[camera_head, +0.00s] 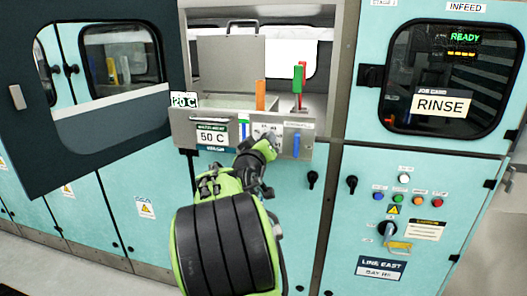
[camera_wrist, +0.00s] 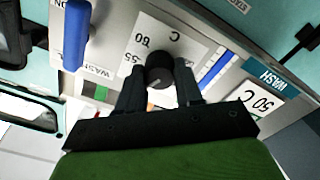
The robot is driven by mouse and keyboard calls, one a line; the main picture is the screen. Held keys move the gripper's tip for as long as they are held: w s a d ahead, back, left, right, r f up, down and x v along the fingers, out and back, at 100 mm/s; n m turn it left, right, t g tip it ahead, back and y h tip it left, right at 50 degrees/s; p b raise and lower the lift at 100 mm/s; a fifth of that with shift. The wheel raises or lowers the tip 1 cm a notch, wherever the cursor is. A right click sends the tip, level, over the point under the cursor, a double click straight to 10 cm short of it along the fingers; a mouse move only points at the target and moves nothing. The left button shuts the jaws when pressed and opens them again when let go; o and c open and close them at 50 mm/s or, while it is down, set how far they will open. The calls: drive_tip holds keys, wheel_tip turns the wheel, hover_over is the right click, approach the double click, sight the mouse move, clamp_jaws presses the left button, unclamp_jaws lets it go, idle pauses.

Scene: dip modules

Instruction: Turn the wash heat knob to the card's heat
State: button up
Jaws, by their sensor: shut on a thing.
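The wash heat knob (camera_wrist: 158,66) is a round black knob on a white dial plate (camera_wrist: 183,40) in the wrist view. Upside-down figures, seemingly 60 and 55, and a C show on the plate. A short pale mark shows on the knob's face; I cannot tell which figure it points at. My gripper (camera_wrist: 160,88) is shut on the knob, one finger on each side. In the head view my gripper (camera_head: 266,147) covers most of the knob at the panel front. The white card (camera_head: 211,137) left of it reads 50 C; it also shows in the wrist view (camera_wrist: 259,101).
A blue handle (camera_head: 296,145) stands just right of my gripper, close in the wrist view too (camera_wrist: 76,35). A blue strip (camera_head: 244,130) is left of the dial. An open drawer or tray with orange, red and green upright parts (camera_head: 298,78) lies behind. A RINSE card (camera_head: 442,104) hangs at right.

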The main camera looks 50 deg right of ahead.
drive_tip(key=shift+m, duration=0.3)
idle(0.4)
drive_tip(key=o, duration=1)
drive_tip(key=shift+o, duration=0.2)
drive_tip(key=v, duration=1.5)
drive_tip(key=shift+s+a+b, duration=0.25)
drive_tip(key=shift+a+b, duration=0.05)
drive_tip(key=shift+b, duration=0.15)
